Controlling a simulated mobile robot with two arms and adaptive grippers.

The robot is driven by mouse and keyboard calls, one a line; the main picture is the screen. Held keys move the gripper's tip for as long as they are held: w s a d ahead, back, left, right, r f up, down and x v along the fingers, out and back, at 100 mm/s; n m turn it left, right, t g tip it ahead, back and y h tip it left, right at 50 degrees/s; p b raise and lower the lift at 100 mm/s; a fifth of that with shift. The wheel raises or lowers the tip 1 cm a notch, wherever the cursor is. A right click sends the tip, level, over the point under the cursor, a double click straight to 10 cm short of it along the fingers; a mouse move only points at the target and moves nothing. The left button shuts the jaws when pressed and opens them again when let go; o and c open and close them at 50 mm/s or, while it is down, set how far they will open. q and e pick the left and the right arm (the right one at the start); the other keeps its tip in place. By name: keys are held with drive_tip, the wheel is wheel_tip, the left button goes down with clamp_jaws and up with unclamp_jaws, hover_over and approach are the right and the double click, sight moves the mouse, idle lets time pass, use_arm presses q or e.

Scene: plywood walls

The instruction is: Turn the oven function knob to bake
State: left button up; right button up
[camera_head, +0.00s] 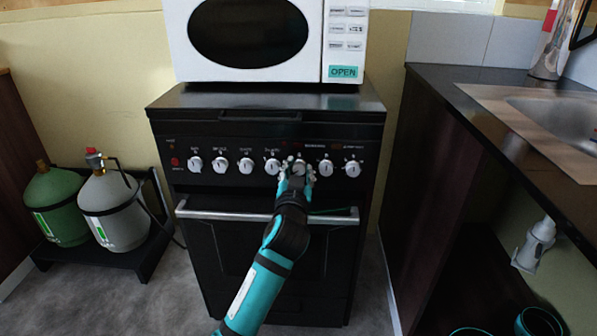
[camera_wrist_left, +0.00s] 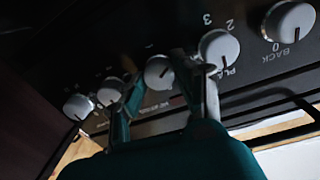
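The black oven's front panel (camera_head: 235,150) carries a row of white round knobs. My left gripper (camera_head: 298,172) is at the fifth knob from the left (camera_head: 299,165), with one finger on each side of it. The left wrist view shows this knob (camera_wrist_left: 158,72) between the fingertips (camera_wrist_left: 160,75), its dark pointer line facing down to the right. The fingers stand apart; I see no clear contact with the knob. The knob's label is too small and blurred to read. My right gripper is in neither view.
Neighbouring knobs (camera_head: 272,166) (camera_head: 326,168) sit close on both sides. The oven handle (camera_head: 230,215) runs below the panel. A white microwave (camera_head: 330,20) stands on the oven. Gas bottles (camera_head: 112,208) stand left; a dark counter with a sink (camera_head: 560,115) is right.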

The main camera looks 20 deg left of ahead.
use_arm(q)
clamp_jaws()
drive_tip(key=shift+n, duration=0.5)
drive_tip(key=o, duration=0.7)
unclamp_jaws()
drive_tip(key=s, duration=0.4)
drive_tip(key=s+d, duration=0.1)
drive_tip(key=s, duration=0.3)
drive_tip(key=s+d, duration=0.1)
drive_tip(key=s, duration=0.2)
drive_tip(key=shift+s+d, duration=0.1)
drive_tip(key=shift+s, duration=0.3)
